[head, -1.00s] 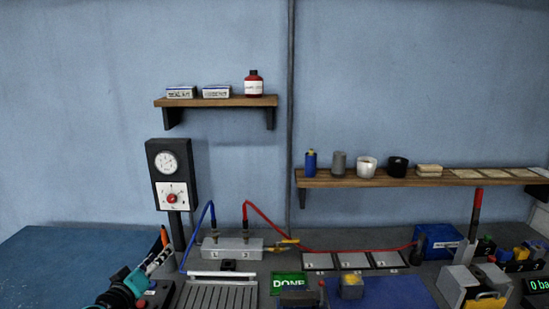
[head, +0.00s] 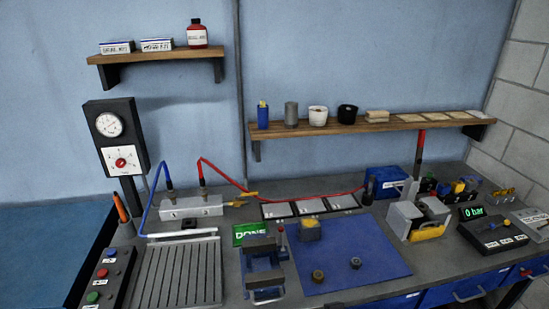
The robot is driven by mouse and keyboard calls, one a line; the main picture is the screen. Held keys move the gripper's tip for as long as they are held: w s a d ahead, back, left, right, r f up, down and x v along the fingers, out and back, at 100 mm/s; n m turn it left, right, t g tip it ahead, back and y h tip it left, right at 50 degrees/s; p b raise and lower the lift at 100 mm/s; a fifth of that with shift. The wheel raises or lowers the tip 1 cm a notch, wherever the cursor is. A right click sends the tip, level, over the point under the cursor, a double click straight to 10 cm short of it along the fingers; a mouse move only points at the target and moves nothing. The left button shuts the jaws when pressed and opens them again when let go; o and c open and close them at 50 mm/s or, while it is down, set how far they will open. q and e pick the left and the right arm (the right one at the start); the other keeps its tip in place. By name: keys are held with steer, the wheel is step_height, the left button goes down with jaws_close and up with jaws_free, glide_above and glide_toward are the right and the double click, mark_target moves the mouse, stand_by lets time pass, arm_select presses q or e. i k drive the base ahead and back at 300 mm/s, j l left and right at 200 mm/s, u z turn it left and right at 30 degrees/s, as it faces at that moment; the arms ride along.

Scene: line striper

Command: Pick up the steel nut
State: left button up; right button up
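Two small nut-like pieces lie on the blue mat (head: 375,245). The right one (head: 355,262) looks plain grey, like the steel nut. The left one (head: 318,276) looks darker and brownish. They lie apart, and both are too small to tell the metal for sure. Neither of my grippers shows in the head view now.
A blue vise (head: 263,270) stands left of the mat, and a yellow-topped block (head: 310,231) sits at the mat's back left corner. A grey and yellow device (head: 418,218) stands right of it. A slotted plate (head: 180,274) lies at left. The mat's right half is clear.

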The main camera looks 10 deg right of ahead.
mark_target(356, 263)
steer(key=i+l+z, duration=0.1)
steer(key=l, duration=0.3)
steer(key=l+z, duration=0.1)
steer(key=l, duration=0.25)
steer(key=i+l+z, duration=0.1)
steer(key=l, duration=0.3)
steer(key=i+l+z, duration=0.15)
steer(key=l, duration=0.2)
steer(key=i+l+z, duration=0.1)
steer(key=l, duration=0.25)
steer(key=i, duration=0.1)
